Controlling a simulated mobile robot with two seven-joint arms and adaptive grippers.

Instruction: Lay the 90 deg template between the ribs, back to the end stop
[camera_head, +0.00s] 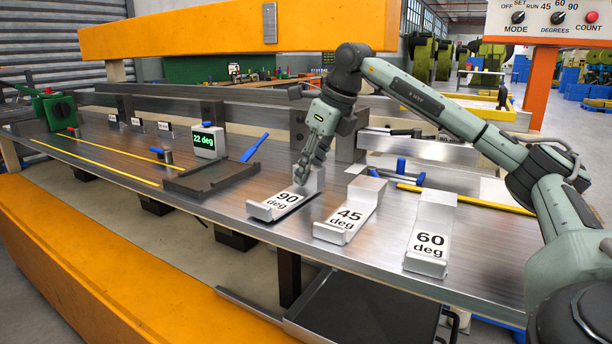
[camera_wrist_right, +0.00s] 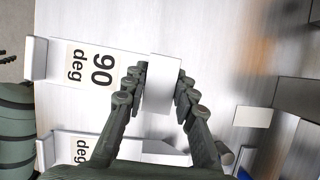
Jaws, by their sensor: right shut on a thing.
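The 90 deg template (camera_head: 268,209), a pale metal piece with a black-on-white label, lies on the bench at the left of a row of three templates. My right gripper (camera_head: 303,178) reaches down to its raised back end. In the right wrist view the fingers of my right gripper (camera_wrist_right: 160,88) are shut on the upright tab of the 90 deg template (camera_wrist_right: 122,75), one on each side. A dark low plate with raised edges (camera_head: 205,186), apparently the ribs, lies left of the template. Its end stop is hard to make out. My left gripper is not in view.
The 45 deg template (camera_head: 352,213) and 60 deg template (camera_head: 433,235) stand to the right. A display reading 22 deg (camera_head: 208,142) stands behind the dark plate, with a blue-handled tool (camera_head: 254,148) beside it. Bench front is clear.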

